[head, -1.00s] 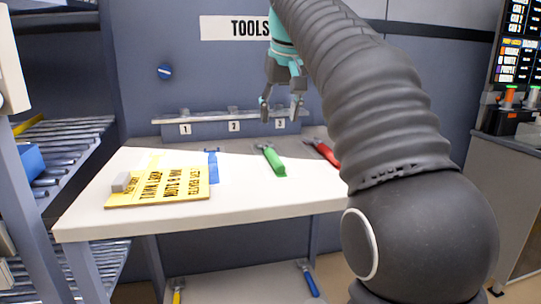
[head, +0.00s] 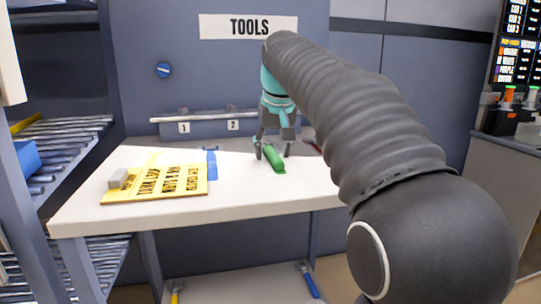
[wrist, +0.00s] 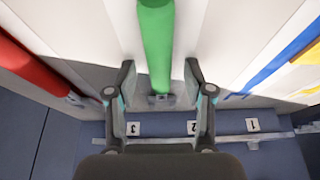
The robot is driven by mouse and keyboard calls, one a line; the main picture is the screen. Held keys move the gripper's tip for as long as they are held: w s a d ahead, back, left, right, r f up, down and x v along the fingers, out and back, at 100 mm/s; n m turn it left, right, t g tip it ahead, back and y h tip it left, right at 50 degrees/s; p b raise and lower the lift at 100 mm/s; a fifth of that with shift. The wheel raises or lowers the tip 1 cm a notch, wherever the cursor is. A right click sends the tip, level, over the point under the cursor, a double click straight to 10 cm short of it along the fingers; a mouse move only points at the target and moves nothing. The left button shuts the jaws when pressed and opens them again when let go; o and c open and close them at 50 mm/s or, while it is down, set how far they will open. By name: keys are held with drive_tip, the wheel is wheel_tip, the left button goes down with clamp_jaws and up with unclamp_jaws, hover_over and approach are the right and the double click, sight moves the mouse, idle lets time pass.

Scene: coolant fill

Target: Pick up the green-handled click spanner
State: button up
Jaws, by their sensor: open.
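The green-handled spanner (head: 274,158) lies on the white bench top in the head view. In the wrist view its green handle (wrist: 157,45) runs down from the top edge to a grey metal end between my fingers. My gripper (head: 272,153) is open and pointing down at the spanner, with one finger on each side of it. It also shows in the wrist view (wrist: 158,75), where the fingers are clear of the handle. Whether the fingertips touch the bench cannot be told.
A blue-handled tool (head: 211,165) lies to the left and a red-handled one (wrist: 30,65) on the other side. A yellow sign (head: 155,184) with a grey block is at the bench's left. A numbered rail (head: 205,118) runs along the back.

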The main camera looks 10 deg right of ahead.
drive_tip(key=shift+f, duration=0.15)
idle(0.4)
clamp_jaws()
